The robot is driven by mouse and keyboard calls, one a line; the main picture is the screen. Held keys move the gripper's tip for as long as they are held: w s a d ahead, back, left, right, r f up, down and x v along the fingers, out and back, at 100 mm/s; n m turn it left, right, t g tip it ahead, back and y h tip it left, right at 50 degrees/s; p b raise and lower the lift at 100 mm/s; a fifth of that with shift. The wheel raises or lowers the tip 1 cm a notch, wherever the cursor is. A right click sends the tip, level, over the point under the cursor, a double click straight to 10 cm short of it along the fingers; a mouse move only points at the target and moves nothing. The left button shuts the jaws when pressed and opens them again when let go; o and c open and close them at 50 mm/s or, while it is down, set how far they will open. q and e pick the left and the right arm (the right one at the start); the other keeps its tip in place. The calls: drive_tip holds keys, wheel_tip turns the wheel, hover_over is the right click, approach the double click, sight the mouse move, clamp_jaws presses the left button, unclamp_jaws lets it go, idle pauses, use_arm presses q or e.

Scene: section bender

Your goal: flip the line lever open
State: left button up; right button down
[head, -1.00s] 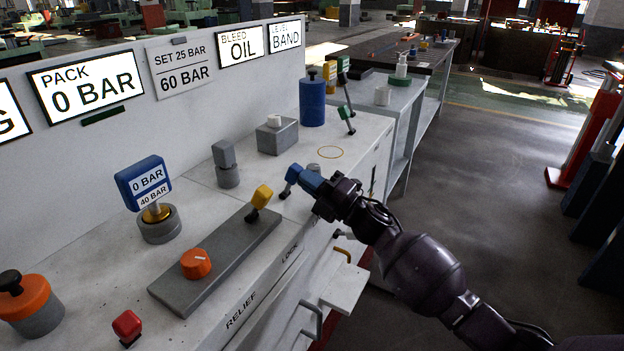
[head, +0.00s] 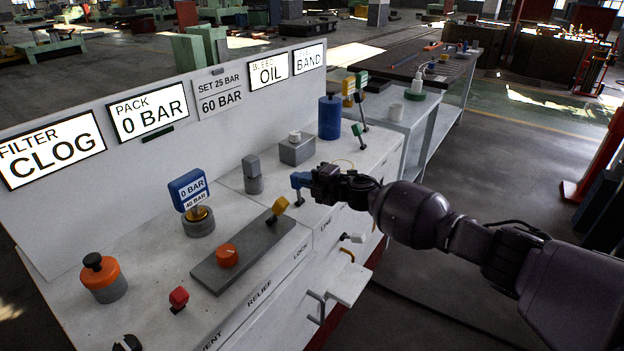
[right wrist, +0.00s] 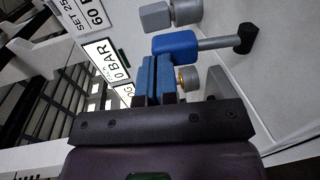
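The line lever (head: 298,196) stands on the bench top above the LINE label, with a blue handle, a thin stem and a dark base. In the right wrist view, its blue handle (right wrist: 174,44) lies just beyond my fingertips, with its grey stem running right to a black end. My right gripper (head: 306,180) is at the handle in the head view and partly overlaps it. Its blue-padded fingers (right wrist: 156,76) are together with only a thin gap and nothing visible between them. Whether the tips touch the handle is unclear. My left gripper is not in view.
A blue cylinder (head: 330,118) stands farther back. The floor (head: 430,290) right of the bench is clear.

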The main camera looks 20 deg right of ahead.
sight(295, 175)
drive_tip(key=shift+w+a+r, duration=0.1)
drive_tip(key=shift+w+a, duration=0.1)
drive_tip(key=shift+a, duration=0.1)
drive_tip(key=shift+w+a, duration=0.3)
drive_tip(key=shift+w, duration=0.05)
drive_tip(key=shift+w+a, duration=0.4)
drive_tip(key=shift+w, duration=0.15)
drive_tip(key=shift+w+a, duration=0.1)
drive_tip(key=shift+r, duration=0.1)
drive_tip(key=shift+w+r, duration=0.1)
drive_tip(key=shift+a+r, duration=0.1)
drive_tip(key=shift+r, duration=0.05)
